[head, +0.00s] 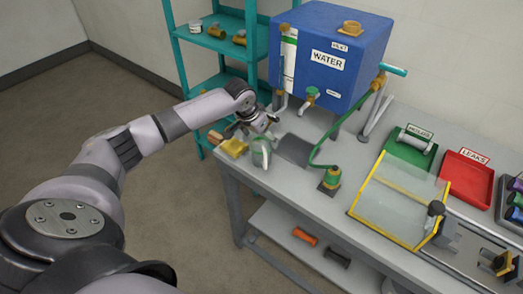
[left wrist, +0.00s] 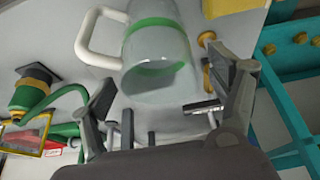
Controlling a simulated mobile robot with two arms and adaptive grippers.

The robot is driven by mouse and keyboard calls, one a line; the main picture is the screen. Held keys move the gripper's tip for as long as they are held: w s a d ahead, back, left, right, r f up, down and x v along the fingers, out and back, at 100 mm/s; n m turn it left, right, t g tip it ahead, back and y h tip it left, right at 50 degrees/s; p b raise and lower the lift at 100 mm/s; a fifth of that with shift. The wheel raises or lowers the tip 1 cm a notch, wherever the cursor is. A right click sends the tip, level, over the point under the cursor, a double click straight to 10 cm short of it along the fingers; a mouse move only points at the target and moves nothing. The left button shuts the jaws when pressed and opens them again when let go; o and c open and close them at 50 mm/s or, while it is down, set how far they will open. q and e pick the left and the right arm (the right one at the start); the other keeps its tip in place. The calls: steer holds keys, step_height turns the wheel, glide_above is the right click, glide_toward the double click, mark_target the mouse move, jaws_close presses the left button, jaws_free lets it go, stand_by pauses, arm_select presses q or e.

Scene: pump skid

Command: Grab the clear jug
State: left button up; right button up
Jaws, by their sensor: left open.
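The clear jug (head: 261,151) stands on the grey bench near its left front corner, with a green band and a pale handle. In the left wrist view the jug (left wrist: 157,45) is upper middle, its white handle on the left, beyond my fingertips. My left gripper (head: 258,125) is open and just behind the jug in the head view. In the left wrist view its fingers (left wrist: 160,108) are spread apart with nothing between them. I cannot tell whether a finger touches the jug. My right gripper is not in view.
A yellow block (head: 234,147) lies left of the jug. A dark plate (head: 294,149) and a green-and-yellow fitting with a hose (head: 330,179) lie to the right. The blue water tank (head: 330,55) stands behind. A teal shelf (head: 222,48) is beside the bench.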

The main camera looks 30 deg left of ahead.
arm_select(q)
steer(key=shift+c, duration=0.4)
steer(key=shift+r, duration=0.1)
steer(key=c, duration=1.4)
